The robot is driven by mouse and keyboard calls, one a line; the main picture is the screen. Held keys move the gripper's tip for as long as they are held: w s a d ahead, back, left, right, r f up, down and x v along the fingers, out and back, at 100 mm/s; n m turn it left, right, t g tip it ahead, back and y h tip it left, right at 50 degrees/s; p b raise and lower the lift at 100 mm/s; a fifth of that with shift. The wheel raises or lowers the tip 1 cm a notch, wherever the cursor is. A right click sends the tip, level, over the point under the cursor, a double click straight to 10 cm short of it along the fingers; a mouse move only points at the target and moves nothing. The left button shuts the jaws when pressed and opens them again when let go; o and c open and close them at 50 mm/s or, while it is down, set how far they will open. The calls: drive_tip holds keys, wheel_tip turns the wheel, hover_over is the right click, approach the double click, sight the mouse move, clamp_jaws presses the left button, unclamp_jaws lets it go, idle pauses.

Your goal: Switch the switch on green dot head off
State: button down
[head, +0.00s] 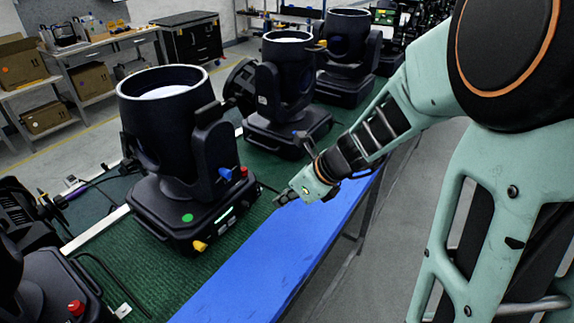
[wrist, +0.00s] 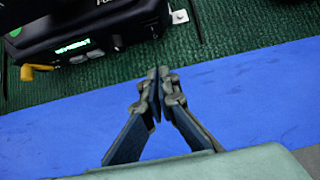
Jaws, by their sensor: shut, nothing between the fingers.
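The green dot head is a large black moving-head light (head: 180,140) on the green mat, with a green dot (head: 187,217) on its base. A lit green display (head: 223,215) and a yellow connector (head: 200,246) are on the base side. In the wrist view, the display (wrist: 72,46) and yellow part (wrist: 38,67) show at the upper left. My gripper (head: 280,199) is to the right of the base, over the blue strip, apart from the light. In the wrist view its fingertips (wrist: 158,75) are together and empty.
A second black light (head: 285,90) stands behind on the green mat (head: 130,270). A base with a red knob (head: 76,308) is at the lower left. The blue strip (head: 290,250) along the table edge is clear.

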sight(258, 192)
drive_tip(key=shift+w+a+f+p, duration=0.15)
drive_tip(key=shift+w+a+f, duration=0.15)
drive_tip(key=shift+w+a, duration=0.3)
drive_tip(key=shift+w+a+f+p, duration=0.1)
drive_tip(key=shift+w+a+f, duration=0.25)
drive_tip(key=shift+a, duration=0.35)
drive_tip(key=shift+w+a+f+p, duration=0.15)
drive_tip(key=shift+w+a+f, duration=0.05)
drive_tip(key=shift+w+a, duration=0.4)
drive_tip(key=f+b, duration=0.1)
drive_tip(key=b, duration=0.2)
drive_tip(key=shift+a+y, duration=0.1)
drive_tip(key=shift+y, duration=0.2)
drive_tip(key=shift+w+a+t+b, duration=0.1)
drive_tip(key=shift+t+b, duration=0.2)
drive_tip(key=shift+b, duration=0.6)
drive_tip(key=shift+a+r, duration=0.1)
drive_tip(key=shift+r, duration=0.1)
